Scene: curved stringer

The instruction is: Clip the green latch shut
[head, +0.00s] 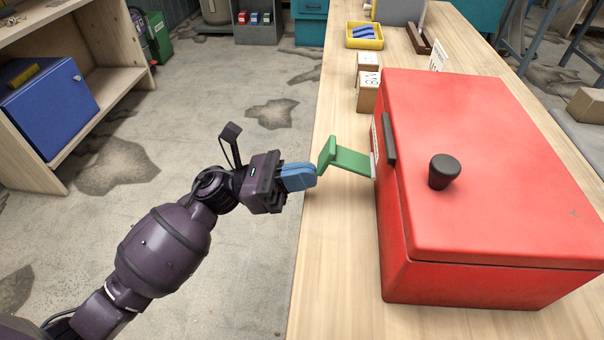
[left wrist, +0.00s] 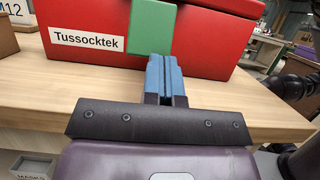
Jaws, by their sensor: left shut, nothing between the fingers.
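The green latch (head: 350,161) sticks out from the left side of the red box (head: 480,130), swung away from the wall, with an upturned outer end. The box's red lid is down, with a black knob (head: 445,172) on top and a dark catch piece (head: 389,139) at its left edge. My left gripper (head: 314,176) has its blue fingers shut and empty, just left of the latch's outer end. In the left wrist view the latch (left wrist: 152,27) is straight ahead of the fingertips (left wrist: 164,60). I cannot tell whether they touch. My right gripper is out of view.
The red box stands on a wooden workbench (head: 335,250). Small wooden blocks (head: 367,93) and a yellow tray (head: 364,42) are behind it. The bench's left edge runs below my gripper. Open floor lies left, with a shelf (head: 115,85) beyond.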

